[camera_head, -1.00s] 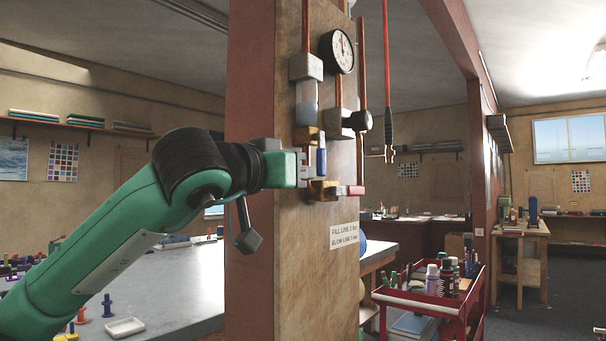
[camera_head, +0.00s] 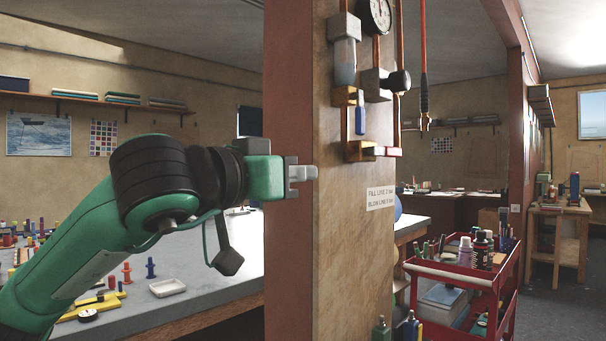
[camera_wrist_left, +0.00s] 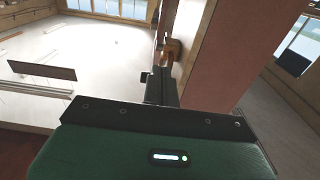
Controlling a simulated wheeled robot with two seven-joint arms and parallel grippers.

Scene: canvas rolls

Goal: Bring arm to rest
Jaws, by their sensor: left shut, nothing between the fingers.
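My left arm, green with black joints, comes in from the left in the head view. Its left gripper (camera_head: 303,173) is shut and empty, in front of the wooden pillar (camera_head: 340,240) and left of the pipe fittings. In the left wrist view the shut gripper (camera_wrist_left: 162,88) points along the edge of the reddish pillar side (camera_wrist_left: 225,50). I cannot tell the exact gap between fingers and pillar. My right gripper is not in view.
A red cart (camera_head: 460,275) with bottles stands right, with open floor (camera_head: 560,300) beyond.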

